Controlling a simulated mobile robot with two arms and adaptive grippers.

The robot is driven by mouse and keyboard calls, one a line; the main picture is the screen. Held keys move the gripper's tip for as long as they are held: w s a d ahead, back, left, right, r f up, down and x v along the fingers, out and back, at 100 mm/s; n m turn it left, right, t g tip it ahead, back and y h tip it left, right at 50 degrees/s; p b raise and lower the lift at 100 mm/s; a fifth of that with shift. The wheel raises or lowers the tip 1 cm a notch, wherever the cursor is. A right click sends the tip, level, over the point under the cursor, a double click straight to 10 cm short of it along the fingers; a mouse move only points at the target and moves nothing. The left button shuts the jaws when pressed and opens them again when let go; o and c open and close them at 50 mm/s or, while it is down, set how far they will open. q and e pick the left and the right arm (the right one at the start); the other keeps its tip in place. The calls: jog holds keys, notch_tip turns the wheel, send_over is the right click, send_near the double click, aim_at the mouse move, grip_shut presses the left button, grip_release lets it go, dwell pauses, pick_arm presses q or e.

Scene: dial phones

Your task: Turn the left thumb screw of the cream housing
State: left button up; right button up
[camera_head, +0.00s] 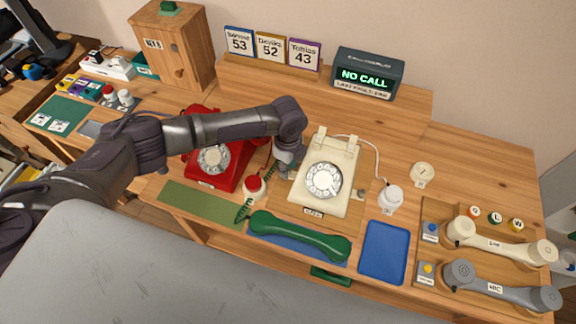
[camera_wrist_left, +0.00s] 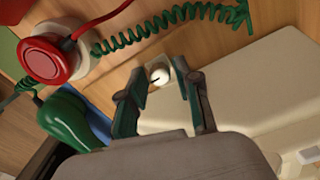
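The cream housing (camera_head: 318,196) is a dial phone body standing right of the red phone. The left thumb screw (camera_wrist_left: 158,75) shows in the left wrist view as a small white round knob with a dark mark, beside the cream housing (camera_wrist_left: 235,100). My left gripper (camera_head: 285,170) is at the housing's left side, pointing down. In the left wrist view its two fingers (camera_wrist_left: 160,88) are apart, one on each side of the knob; I cannot tell whether they touch it. The head view hides this knob behind the gripper. My right gripper is in neither view.
A red phone (camera_head: 228,158) and a red round button (camera_head: 254,186) stand left of the gripper. A green coiled cord (camera_head: 243,211) runs close by. A green handset (camera_head: 300,236) lies in front. A white round piece (camera_head: 390,198) stands right of the housing.

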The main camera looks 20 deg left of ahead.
pick_arm(q)
notch_tip(320, 180, up, 12)
dwell(0.5)
dwell(0.4)
